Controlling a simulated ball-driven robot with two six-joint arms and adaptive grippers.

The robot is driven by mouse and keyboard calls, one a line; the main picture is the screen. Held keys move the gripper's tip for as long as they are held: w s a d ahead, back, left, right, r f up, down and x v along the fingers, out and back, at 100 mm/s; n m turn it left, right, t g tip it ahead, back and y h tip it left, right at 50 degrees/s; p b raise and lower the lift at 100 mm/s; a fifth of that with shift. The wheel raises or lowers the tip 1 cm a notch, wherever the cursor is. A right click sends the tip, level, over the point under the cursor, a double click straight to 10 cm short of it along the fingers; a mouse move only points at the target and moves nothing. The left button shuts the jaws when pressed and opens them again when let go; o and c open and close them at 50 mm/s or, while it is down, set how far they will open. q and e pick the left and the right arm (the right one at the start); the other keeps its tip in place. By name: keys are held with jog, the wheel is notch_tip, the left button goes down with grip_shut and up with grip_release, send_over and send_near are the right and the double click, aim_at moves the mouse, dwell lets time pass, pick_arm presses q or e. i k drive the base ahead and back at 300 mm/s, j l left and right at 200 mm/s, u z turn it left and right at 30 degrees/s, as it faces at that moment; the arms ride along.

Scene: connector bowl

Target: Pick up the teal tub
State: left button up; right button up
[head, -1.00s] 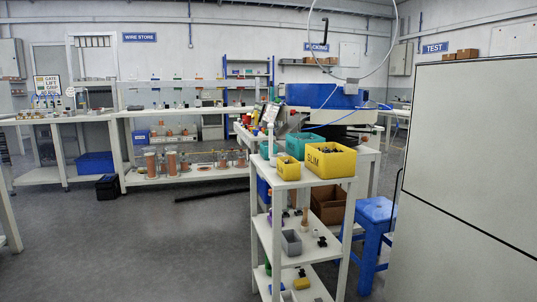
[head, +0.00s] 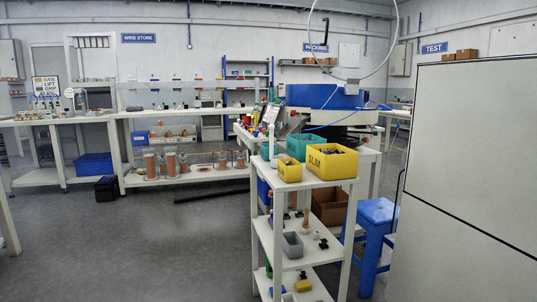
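A teal tub (head: 303,146) stands near the top of the white shelf cart in the head view, behind two yellow bins. Its lower front is partly hidden by them, and I cannot tell its contents. A smaller teal shape (head: 265,151) shows just to its left, partly hidden. Neither of my grippers is in view.
A large yellow bin marked SLIM (head: 332,161) and a small yellow bin (head: 289,170) stand on the cart (head: 308,182). A blue stool (head: 376,213) is right of the cart, and a tall pale cabinet (head: 470,150) fills the right side. Open floor (head: 150,245) lies to the left.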

aim_at(264, 148)
jog(key=i+j+z, duration=0.15)
jog(key=i+j, duration=1.45)
jog(key=i+l, duration=0.05)
jog(key=i, duration=0.05)
